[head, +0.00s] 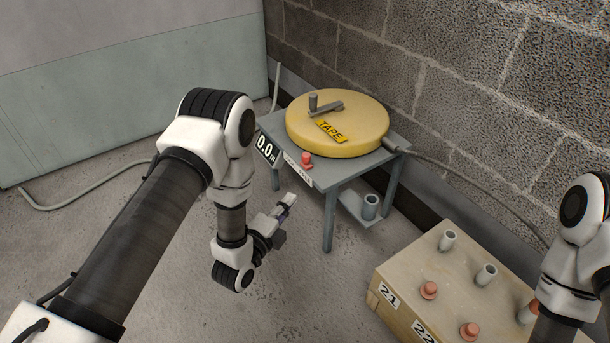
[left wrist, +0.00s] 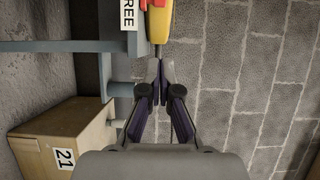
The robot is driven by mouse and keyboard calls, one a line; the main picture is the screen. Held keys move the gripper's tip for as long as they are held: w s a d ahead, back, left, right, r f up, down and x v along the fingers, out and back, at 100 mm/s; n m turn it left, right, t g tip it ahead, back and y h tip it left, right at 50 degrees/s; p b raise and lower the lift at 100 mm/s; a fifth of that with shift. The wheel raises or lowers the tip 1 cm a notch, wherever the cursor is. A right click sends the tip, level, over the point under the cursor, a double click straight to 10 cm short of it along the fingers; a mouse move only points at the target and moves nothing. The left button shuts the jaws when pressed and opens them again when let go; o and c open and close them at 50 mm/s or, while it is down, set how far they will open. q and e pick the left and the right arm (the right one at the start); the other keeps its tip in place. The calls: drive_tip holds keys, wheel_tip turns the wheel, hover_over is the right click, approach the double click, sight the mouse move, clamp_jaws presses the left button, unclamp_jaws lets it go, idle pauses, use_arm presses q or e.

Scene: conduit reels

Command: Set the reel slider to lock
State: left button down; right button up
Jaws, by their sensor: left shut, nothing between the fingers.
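The yellow tape reel (head: 345,122) with a crank and a "TAPE" label lies on a grey metal stand (head: 345,167). The red slider knob (head: 306,160) sits at the stand's front edge, just above a white label strip (head: 297,171). In the left wrist view, part of the red knob (left wrist: 147,3) shows at the top edge, near the word "FREE" (left wrist: 130,13). The slider's exact setting cannot be told. My left gripper (head: 289,201) is shut and empty, in front of and below the label, apart from the knob. My right gripper is out of view; only part of that arm shows.
A "0.0 m" display (head: 266,149) is on the stand's left front. A wooden box (head: 412,272) with grey tubes and red knobs stands at the right front. A grey conduit (head: 470,180) runs along the block wall. The floor left of the stand is mostly clear.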

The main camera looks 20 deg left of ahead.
use_arm(q)
drive_tip(key=b, duration=0.6)
approach(306, 160)
drive_tip(key=w+d, duration=0.4)
drive_tip(key=d, duration=0.1)
drive_tip(key=w+a+b, duration=0.1)
drive_tip(key=w+a, duration=0.1)
drive_tip(key=shift+w+a, duration=0.3)
drive_tip(key=shift+w, duration=0.1)
drive_tip(key=w+a, duration=0.2)
drive_tip(key=a, duration=0.1)
drive_tip(key=shift+w+a+p, duration=0.3)
drive_tip(key=shift+w+p, duration=0.05)
drive_tip(key=shift+w, duration=0.05)
